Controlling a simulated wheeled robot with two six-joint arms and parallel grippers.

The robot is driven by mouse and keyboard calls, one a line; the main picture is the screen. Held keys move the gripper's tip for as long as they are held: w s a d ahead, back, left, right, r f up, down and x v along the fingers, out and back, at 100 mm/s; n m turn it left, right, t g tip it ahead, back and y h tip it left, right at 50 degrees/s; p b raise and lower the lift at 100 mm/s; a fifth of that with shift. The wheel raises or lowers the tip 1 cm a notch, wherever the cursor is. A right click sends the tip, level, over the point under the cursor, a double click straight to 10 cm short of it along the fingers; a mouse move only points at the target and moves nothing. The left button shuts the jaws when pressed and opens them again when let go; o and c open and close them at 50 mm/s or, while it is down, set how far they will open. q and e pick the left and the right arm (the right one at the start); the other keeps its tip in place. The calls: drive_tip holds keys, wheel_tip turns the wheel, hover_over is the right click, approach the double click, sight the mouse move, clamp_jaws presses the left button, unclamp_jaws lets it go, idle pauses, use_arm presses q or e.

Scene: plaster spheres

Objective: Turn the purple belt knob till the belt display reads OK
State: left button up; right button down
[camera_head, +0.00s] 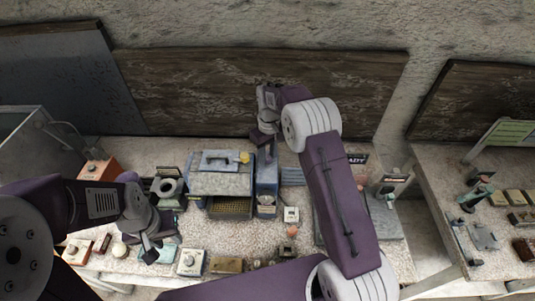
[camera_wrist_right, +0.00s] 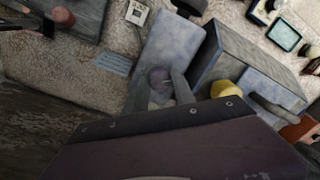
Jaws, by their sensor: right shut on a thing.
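My right gripper (camera_head: 264,138) reaches over the back of a blue-grey box (camera_head: 266,172). In the right wrist view its fingers (camera_wrist_right: 172,88) are shut on a small round purple-grey knob (camera_wrist_right: 160,78) on top of that box. A dark display (camera_head: 357,158) right of my right arm shows letters that seem to end in "AZY"; my arm may hide part of it. I see no "OK". My left gripper (camera_head: 150,244) hangs over the front left of the table; its jaw opening is too small to tell.
A larger blue-grey box (camera_head: 222,182) with a yellow knob (camera_wrist_right: 228,90) stands left of the held one. A small white box (camera_head: 291,214) stands at its front right. Several small boxes line the front edge. A second table (camera_head: 440,180) is at the right.

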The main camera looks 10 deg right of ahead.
sight(268, 156)
idle(0.5)
drive_tip(key=c, duration=1.1)
unclamp_jaws()
drive_tip(key=shift+o, duration=0.2)
drive_tip(key=shift+r, duration=0.25)
wheel_tip(268, 156, up, 9)
drive_tip(key=b, duration=0.2)
drive_tip(key=shift+d+f, duration=0.15)
